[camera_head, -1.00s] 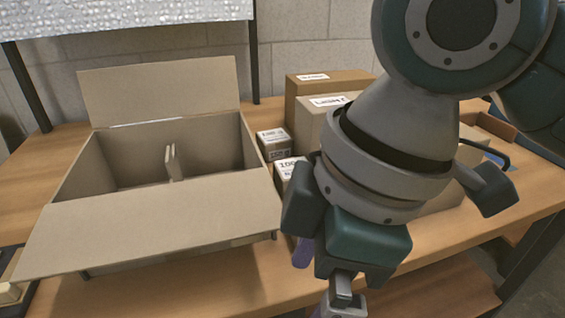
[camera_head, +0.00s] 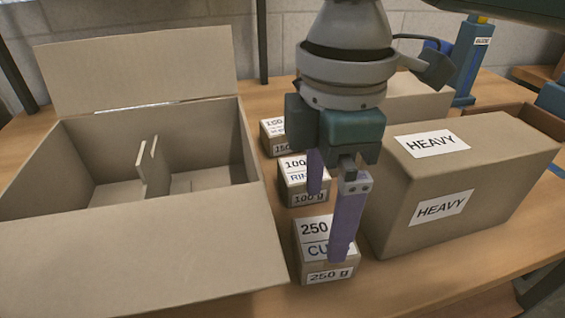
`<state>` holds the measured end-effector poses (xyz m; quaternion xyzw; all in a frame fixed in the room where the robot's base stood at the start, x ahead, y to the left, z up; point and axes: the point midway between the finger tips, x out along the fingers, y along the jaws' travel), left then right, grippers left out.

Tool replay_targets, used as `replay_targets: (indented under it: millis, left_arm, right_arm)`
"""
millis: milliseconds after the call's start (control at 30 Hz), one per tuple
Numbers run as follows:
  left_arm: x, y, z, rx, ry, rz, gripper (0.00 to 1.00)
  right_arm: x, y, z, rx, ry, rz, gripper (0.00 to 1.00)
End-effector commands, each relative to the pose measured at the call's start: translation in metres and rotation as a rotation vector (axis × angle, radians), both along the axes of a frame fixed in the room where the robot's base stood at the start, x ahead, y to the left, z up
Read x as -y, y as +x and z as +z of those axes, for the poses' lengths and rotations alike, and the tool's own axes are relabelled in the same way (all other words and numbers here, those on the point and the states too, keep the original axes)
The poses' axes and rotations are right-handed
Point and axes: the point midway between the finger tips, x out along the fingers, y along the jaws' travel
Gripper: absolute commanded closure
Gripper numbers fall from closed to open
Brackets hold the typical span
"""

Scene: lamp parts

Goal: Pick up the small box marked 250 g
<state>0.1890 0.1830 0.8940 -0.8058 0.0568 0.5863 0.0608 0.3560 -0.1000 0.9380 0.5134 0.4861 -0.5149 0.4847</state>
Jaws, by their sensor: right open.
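The small box marked 250 g (camera_head: 312,262) stands on the table between the big open carton and a box marked HEAVY. Its labels read 250 and 250 g, and part of its top and front is hidden by a finger. My right gripper (camera_head: 331,215) hangs over it from above with its two purple fingers apart and nothing between them. One finger shows in front of the box and the other farther back, near the 100 g box. I cannot tell whether a finger touches the box. My left gripper is not in view.
A box marked 100 g (camera_head: 293,190) stands just behind, and another small labelled box (camera_head: 270,137) behind that. The HEAVY box (camera_head: 480,185) is close on the right. The open carton (camera_head: 150,240) with a divider fills the left. A blue object (camera_head: 470,55) stands at the back right.

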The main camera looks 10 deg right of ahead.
Motion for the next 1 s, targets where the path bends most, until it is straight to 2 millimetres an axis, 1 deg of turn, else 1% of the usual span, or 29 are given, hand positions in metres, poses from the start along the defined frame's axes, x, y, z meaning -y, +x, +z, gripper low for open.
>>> replay_targets:
  millis: [167,300,400,500,700,1000]
  left_arm:
    - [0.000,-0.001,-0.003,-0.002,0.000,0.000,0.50]
    - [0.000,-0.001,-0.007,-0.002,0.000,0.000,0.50]
    - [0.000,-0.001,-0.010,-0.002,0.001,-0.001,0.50]
    - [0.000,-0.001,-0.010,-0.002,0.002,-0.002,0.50]
    - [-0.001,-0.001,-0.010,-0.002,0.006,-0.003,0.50]
    - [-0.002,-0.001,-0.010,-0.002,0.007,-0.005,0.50]
  right_arm:
    - [0.001,-0.002,-0.018,-0.001,-0.002,0.000,0.00]
    - [0.004,-0.005,-0.042,-0.002,-0.001,-0.001,0.00]
    - [0.003,-0.004,-0.054,0.001,-0.001,-0.001,0.00]
    - [0.003,-0.004,-0.058,0.002,-0.001,-0.001,0.00]
    - [0.003,-0.004,-0.058,0.002,0.000,0.000,0.00]
    - [0.003,-0.004,-0.058,0.002,0.000,0.000,0.34]
